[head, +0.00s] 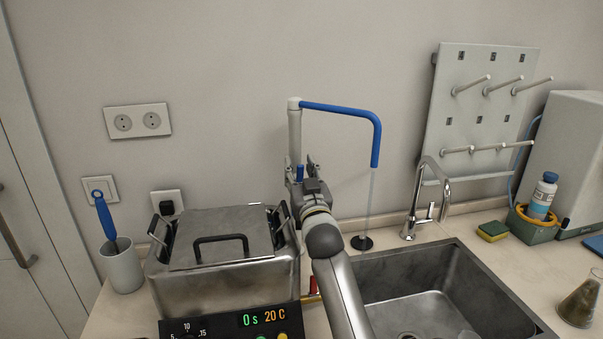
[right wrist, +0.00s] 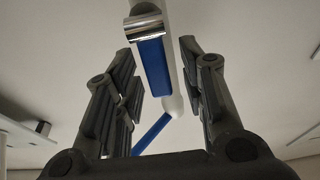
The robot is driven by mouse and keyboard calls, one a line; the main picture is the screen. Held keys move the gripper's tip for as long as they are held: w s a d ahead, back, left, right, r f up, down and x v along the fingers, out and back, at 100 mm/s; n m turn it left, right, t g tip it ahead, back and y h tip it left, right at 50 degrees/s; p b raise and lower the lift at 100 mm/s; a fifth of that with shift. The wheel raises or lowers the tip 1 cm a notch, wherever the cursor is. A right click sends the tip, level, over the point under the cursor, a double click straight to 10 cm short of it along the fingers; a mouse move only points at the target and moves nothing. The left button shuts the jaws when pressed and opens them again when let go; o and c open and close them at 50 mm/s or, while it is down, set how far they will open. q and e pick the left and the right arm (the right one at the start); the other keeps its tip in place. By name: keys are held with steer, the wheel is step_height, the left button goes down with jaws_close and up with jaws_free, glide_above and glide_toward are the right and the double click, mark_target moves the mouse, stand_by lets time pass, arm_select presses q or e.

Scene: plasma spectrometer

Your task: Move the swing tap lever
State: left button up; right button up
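The swing tap has a white post (head: 295,130) by the wall and a blue spout (head: 345,111) that bends down at the right. A thin clear line runs from the spout's end down to a black round base (head: 362,242). The short blue lever (head: 300,173) stands low on the post. My right gripper (head: 305,168) is at the lever, partly covering it. In the right wrist view, the blue lever (right wrist: 153,66) with a chrome piece lies between the two open fingers (right wrist: 160,85), with gaps on both sides. My left gripper is not in view.
A steel water bath (head: 225,280) with a lidded top stands left of my right arm. A sink (head: 440,290) with a chrome faucet (head: 425,200) is to the right. A drying rack (head: 480,110) hangs on the wall. A cup (head: 122,268) with a blue-handled brush stands far left.

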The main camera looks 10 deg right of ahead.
steer(key=shift+s+f, duration=0.2)
steer(key=shift+s, duration=0.2)
steer(key=r+v, duration=0.2)
steer(key=v, duration=0.5)
steer(key=s+r+v, duration=0.1)
steer(key=v, duration=0.7)
steer(key=shift+s, duration=0.25)
steer(key=shift+f, duration=0.1)
